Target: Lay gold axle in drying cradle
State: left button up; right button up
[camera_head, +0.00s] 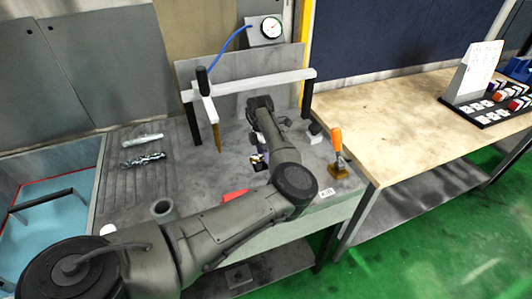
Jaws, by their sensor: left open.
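My left gripper (258,160) is small and partly hidden behind my own arm, low over the grey bench. It is open. A small gold-coloured bit shows at its fingers; I cannot tell whether it is the gold axle. I cannot make out the drying cradle with certainty. A dark bar rack (41,203) stands in the blue basin at the left. My right gripper is not in view.
A white crossbar (255,82) on black posts carries a brass tapered tip (217,137). Silver pieces (142,160) lie on the ridged grey bench. An orange-handled tool (337,142) stands at the bench's right. The wooden table (390,120) is mostly clear.

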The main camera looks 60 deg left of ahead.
pick_arm(q)
jog(key=p+v, duration=0.3)
jog(key=v, duration=1)
jog(key=shift+r, duration=0.4)
jog(key=shift+w+a, duration=0.1)
